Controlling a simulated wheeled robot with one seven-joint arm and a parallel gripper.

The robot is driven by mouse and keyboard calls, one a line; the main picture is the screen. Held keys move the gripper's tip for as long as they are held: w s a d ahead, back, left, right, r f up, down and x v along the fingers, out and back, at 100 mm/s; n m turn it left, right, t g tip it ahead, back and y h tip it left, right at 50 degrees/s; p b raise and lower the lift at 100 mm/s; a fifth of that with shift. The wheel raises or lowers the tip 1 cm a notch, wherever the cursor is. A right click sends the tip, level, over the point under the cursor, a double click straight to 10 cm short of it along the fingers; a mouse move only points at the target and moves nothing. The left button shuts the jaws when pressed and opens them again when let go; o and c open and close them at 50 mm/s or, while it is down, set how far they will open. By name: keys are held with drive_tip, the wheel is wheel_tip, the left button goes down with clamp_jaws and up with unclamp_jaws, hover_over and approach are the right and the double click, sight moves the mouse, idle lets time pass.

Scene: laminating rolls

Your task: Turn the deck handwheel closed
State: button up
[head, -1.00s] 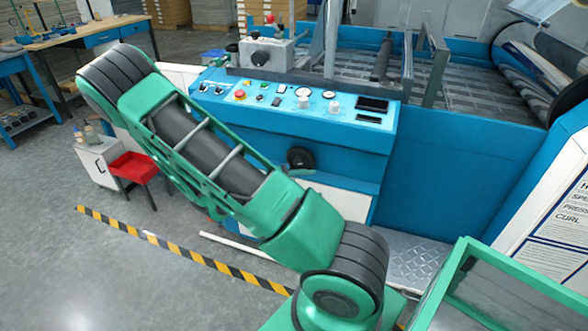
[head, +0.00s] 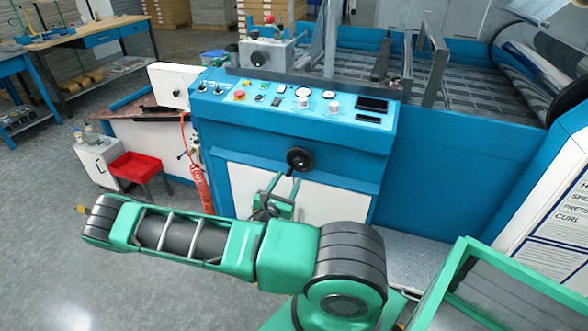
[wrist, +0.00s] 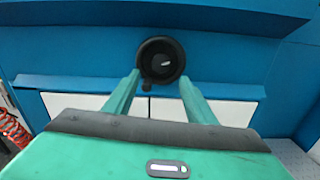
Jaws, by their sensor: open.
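The deck handwheel (head: 299,160) is a small black wheel on the blue front of the machine, below the control panel. In the wrist view the handwheel (wrist: 160,61) shows face on, with a small knob at its lower left and a light mark at its hub. My gripper (head: 284,180) is just below the wheel in the head view, green fingers pointing up at it. In the wrist view my gripper (wrist: 158,80) has its two fingers spread apart, one towards each lower side of the wheel. Nothing is between them but the view of the wheel. Whether the fingertips touch it I cannot tell.
The control panel (head: 292,101) with buttons and gauges is above the wheel. A red coiled hose (head: 201,184) hangs left of the machine. A red bin (head: 134,167) stands farther left. A green-framed box (head: 490,290) is at the lower right.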

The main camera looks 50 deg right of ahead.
sight(297, 164)
drive_tip(key=x, duration=0.9)
drive_tip(key=shift+s, duration=0.1)
drive_tip(key=c, duration=1)
